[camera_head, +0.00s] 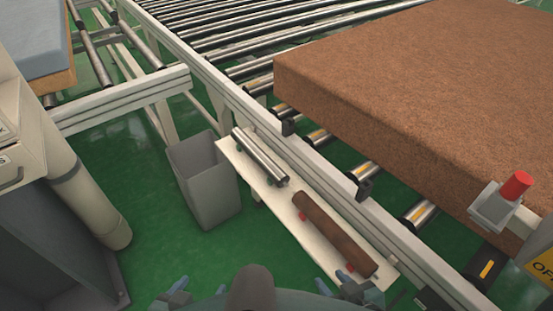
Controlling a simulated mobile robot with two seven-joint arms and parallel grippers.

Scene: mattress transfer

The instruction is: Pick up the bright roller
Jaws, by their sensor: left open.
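The bright roller (261,157) is a shiny silver cylinder. It lies at the far end of a narrow white shelf (279,195) along the side of the conveyor. A rusty brown roller (336,236) lies on the nearer part of the same shelf, by small red supports. My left gripper (200,287) is low at the bottom edge, left of the shelf, open and empty. My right gripper (333,282) is at the bottom edge beside the shelf's near end, with its fingertips apart and nothing seen between them. Both grippers are apart from the bright roller and partly cut off by the frame.
A grey bin (205,182) stands on the green floor left of the shelf. The conveyor rail (320,165) runs along the shelf's right side. A large brown mattress block (430,90) lies on the rollers. A red button (516,185) is at right. A beige machine stands at left.

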